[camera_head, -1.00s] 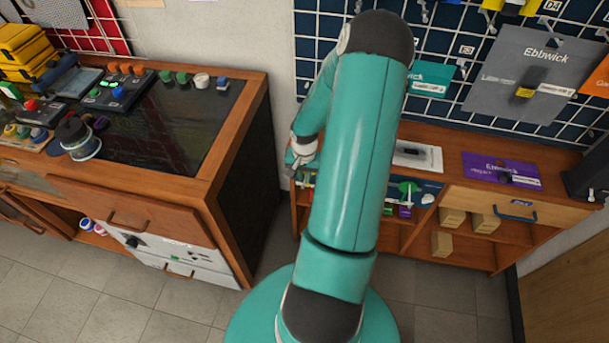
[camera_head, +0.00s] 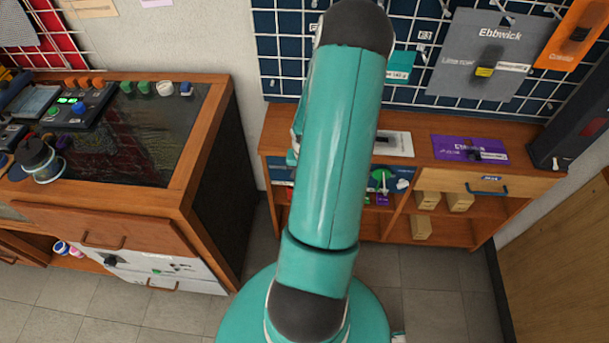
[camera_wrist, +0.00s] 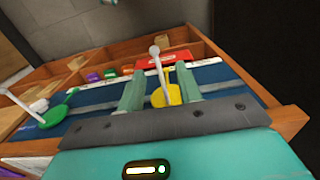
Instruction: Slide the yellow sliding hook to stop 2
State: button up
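The yellow sliding hook (camera_wrist: 166,96), a yellow disc with a pale knobbed rod, sits by the grey rail (camera_wrist: 100,106) on a dark blue panel (camera_wrist: 215,76) in the wrist view. My gripper (camera_wrist: 160,92) has its two teal fingers apart, one on each side of the yellow disc. I see a small gap at the left finger; contact at the right finger cannot be told. A green hook (camera_wrist: 54,116) is farther left on the panel, and shows in the head view (camera_head: 381,178). My arm hides the yellow hook in the head view. No stop 2 label is legible.
The panel is on a wooden shelf unit (camera_head: 445,160) with small boxes (camera_head: 459,202) in its compartments. A red item (camera_wrist: 165,58) lies beyond the rail. A wooden workbench (camera_head: 185,195) stands at left, a dark upright object (camera_head: 570,135) at right.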

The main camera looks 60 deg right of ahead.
notch_tip(320, 180, up, 14)
dwell(0.7)
jog(key=shift+f, duration=0.1)
dwell(0.3)
